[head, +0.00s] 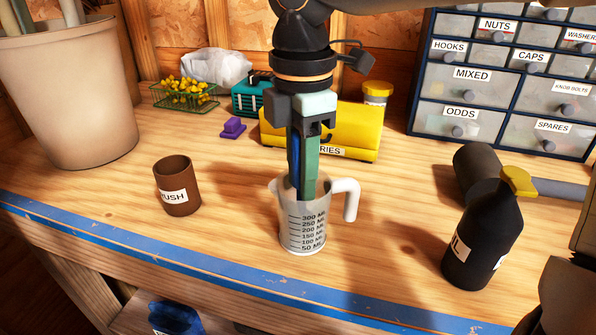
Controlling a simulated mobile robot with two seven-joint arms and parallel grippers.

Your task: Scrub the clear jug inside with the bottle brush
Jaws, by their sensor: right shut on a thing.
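The clear jug (303,234) stands upright on the wooden bench. It has a white handle on its right and a printed millilitre scale. My right gripper (308,184) comes down from above, with its fingertips at the mouth of the jug. It is shut on the bottle brush (293,152), of which only a narrow blue part shows beside the green finger. The rest of the brush is hidden by the gripper, and I cannot make out its bristles or how deep it sits. My left gripper is not in view.
A brown cup (177,187) stands left of the jug. A black bottle (482,240) with a yellow cap stands right, before a dark grey cylinder (479,165). Behind are a yellow box (355,135), a large pot (68,95) and a drawer cabinet (475,98). Blue tape (200,272) marks the front edge.

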